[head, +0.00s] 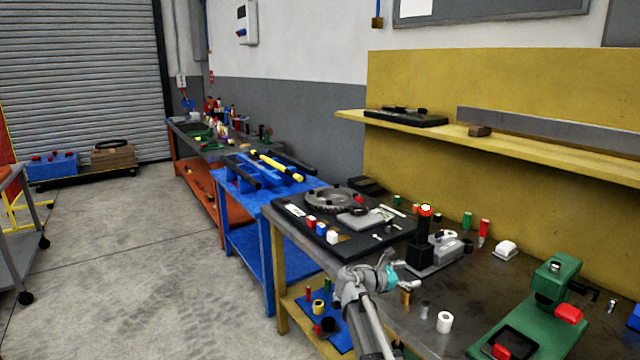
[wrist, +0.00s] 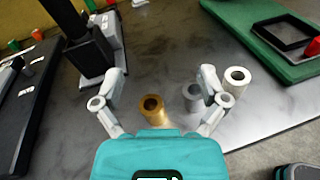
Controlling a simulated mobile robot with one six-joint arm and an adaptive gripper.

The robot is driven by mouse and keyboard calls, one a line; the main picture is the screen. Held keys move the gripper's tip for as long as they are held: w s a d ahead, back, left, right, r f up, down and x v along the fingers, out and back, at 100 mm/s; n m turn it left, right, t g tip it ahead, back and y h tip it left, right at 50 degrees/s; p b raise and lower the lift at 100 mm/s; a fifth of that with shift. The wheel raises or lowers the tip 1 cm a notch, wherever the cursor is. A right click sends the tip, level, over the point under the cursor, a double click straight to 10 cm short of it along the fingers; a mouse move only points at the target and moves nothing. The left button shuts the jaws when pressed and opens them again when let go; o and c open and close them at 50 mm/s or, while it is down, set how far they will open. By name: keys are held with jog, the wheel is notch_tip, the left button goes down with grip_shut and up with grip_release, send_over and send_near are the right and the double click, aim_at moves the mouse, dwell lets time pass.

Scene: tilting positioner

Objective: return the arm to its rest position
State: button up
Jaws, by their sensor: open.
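My gripper (wrist: 162,92) is open and empty in the wrist view, its two fingers spread wide above the metal bench top. A brass cylinder (wrist: 152,105) and a grey metal cylinder (wrist: 191,93) stand below, between and just beyond the fingers. A white ring-shaped cylinder (wrist: 237,77) stands just right of the right finger. In the head view my arm reaches up from the bottom edge, with the gripper (head: 405,281) over the front of the bench, near the brass cylinder (head: 406,296). The positioner (head: 430,248) stands behind it, a dark post on a grey base.
A green fixture (head: 555,290) with a red part stands at the right. A black tray (head: 290,215) with a round gear-like plate lies at the left of the bench. A yellow shelf (head: 500,142) runs along the wall. The floor (head: 130,260) at the left is clear.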

jog(key=s+f+m+y, duration=0.1)
jog(key=s+d+f+m+g+y+p, duration=0.1)
jog(key=s+m, duration=0.1)
jog(key=s+f+m+y+p, duration=0.1)
jog(key=s, duration=0.1)
jog(key=shift+s+d+f+m+g, duration=0.15)
jog(key=shift+d+m+g, duration=0.1)
jog(key=shift+m+g, duration=0.15)
jog(key=s+a+f+m+g+y+p, duration=0.2)
jog(key=s+m+y, duration=0.4)
jog(key=s, duration=0.3)
jog(key=s+a+f+m+g+y+p, duration=0.1)
jog(key=s+a+f+m+y+p, duration=0.1)
jog(key=s+a+m+y+p, duration=0.2)
jog(key=shift+s+a+f+m+g+y+p, duration=0.15)
jog(key=shift+s+a+m+g+y+p, duration=0.2)
jog(key=shift+s+a+m+y, duration=1.7)
jog(key=shift+s+d+m+h, duration=0.25)
jog(key=shift+d+m+h, duration=0.3)
jog(key=shift+m+h, duration=0.2)
